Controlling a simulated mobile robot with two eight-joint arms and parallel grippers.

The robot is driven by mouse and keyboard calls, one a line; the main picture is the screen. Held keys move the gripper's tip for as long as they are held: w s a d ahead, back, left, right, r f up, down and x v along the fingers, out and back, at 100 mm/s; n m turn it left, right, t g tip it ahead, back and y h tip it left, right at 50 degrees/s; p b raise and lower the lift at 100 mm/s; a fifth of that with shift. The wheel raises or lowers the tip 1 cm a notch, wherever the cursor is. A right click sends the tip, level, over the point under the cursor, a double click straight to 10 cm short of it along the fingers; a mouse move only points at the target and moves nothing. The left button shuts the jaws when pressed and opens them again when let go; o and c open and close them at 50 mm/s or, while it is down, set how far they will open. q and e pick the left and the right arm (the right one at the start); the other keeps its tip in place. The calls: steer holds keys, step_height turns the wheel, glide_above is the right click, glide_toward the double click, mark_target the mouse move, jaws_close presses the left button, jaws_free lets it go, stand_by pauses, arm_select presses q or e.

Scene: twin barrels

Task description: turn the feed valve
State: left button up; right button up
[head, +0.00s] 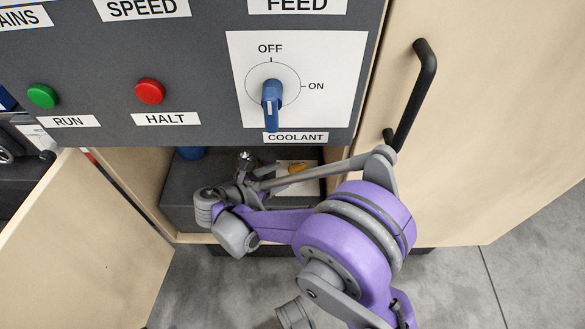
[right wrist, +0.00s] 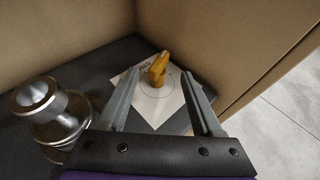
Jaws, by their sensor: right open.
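An orange valve handle (right wrist: 158,68) stands on a white plate with a dial circle (right wrist: 160,108), low in the cabinet corner. The handle also shows in the head view (head: 299,168), partly behind my arm. My right gripper (right wrist: 160,76) is open, its two fingers on either side of the handle in the right wrist view. No contact with the handle can be made out. In the head view my right gripper (head: 262,188) reaches into the open compartment under the panel, its fingers hard to make out. My left gripper is not in view.
A silver knobbed fitting (right wrist: 45,110) stands left of the fingers. Above is the grey panel (head: 200,75) with a blue coolant knob (head: 272,100), a red button (head: 150,91) and a green button (head: 42,95). An open door (head: 80,240) is at left; a black door handle (head: 415,95) juts out at right.

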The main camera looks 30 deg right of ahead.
mark_target(294, 168)
steer(key=b+x, duration=0.1)
steer(key=x, duration=0.4)
steer(key=shift+w+d+f, duration=0.1)
steer(key=shift+d, duration=0.15)
jaws_close()
